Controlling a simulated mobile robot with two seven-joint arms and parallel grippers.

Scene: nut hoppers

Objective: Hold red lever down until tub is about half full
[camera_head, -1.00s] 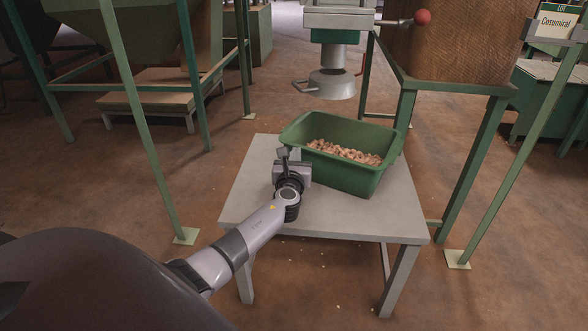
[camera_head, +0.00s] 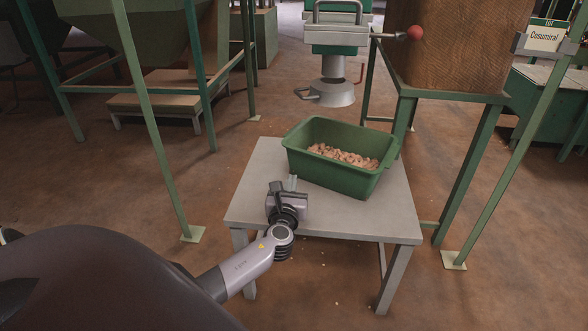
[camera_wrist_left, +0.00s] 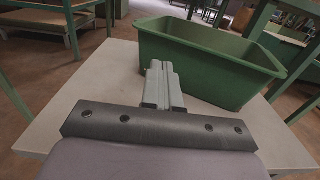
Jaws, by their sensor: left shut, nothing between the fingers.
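The green tub (camera_head: 345,176) stands on the grey table under the hopper outlet (camera_head: 333,92), with a layer of pale brown nuts (camera_head: 345,155) inside. The red lever (camera_head: 414,33) has a round red knob and sticks out to the right of the hopper valve, roughly level. Nothing touches it. My left gripper (camera_head: 291,183) is low over the table's left part, just left of the tub, shut and empty. In the left wrist view its fingers (camera_wrist_left: 163,84) are together, pointing past the tub's left side (camera_wrist_left: 215,62). My right gripper is not seen.
The grey table (camera_head: 250,205) has bare room left and in front of the tub. Green frame posts (camera_head: 465,180) stand to the right and left. A few nuts lie on the floor.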

